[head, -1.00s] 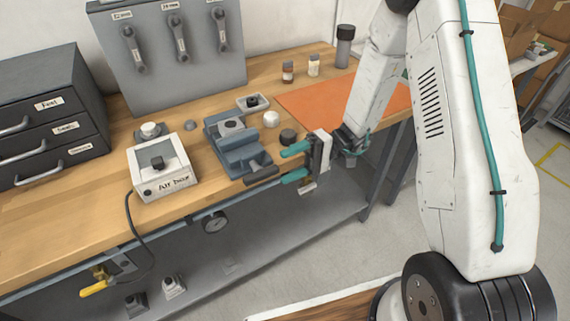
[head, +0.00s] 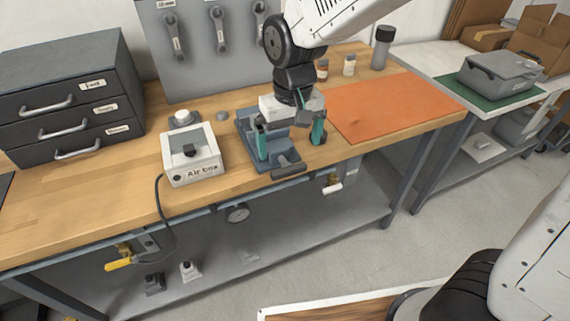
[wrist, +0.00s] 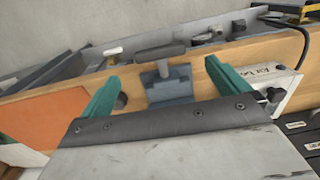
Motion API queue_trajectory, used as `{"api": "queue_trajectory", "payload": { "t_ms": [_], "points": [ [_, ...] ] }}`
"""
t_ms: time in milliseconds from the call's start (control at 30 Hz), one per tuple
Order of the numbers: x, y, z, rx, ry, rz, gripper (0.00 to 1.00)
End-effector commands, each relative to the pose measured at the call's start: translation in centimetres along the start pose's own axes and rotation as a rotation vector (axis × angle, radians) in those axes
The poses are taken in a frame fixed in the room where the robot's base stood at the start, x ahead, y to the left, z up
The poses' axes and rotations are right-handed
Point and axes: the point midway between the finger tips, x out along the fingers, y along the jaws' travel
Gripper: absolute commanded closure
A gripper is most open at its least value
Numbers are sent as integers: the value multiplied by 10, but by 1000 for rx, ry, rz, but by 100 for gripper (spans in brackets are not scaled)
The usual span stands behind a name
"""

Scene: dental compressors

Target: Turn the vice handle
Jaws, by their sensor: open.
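The blue-grey vice (head: 247,126) stands on the wooden bench near its front edge. Its dark grey handle (head: 288,170) sticks out at the front, lying crosswise. My gripper (head: 291,142) points down over the vice, teal fingers spread apart and empty. In the head view it hides much of the vice. In the wrist view the vice (wrist: 168,85) and its T-shaped handle (wrist: 160,53) appear between and beyond the open fingers. The handle looks apart from both fingers.
The white air box (head: 193,158) stands left of the vice. An orange mat (head: 390,105) lies to the right. Dark drawers (head: 70,95) stand at far left, and a grey tool panel (head: 190,60) is behind. Small bottles (head: 349,65) stand at the back.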

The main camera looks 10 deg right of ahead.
Motion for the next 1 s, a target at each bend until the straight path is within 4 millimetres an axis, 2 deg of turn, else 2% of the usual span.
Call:
{"api": "queue_trajectory", "payload": {
  "t_ms": [433, 600, 833, 867, 900, 1000],
  "points": [
    [65, 0, 1, 0, -6, 0, 0],
    [74, 0, 1, -1, -4, -1, 0],
    [75, -1, 1, -1, -4, -1, 0],
    [75, -1, 1, -1, -4, -1, 6],
    [75, -1, 1, -1, -4, -1, 17],
    [75, -1, 1, -1, -4, -1, 41]
  ]
}}
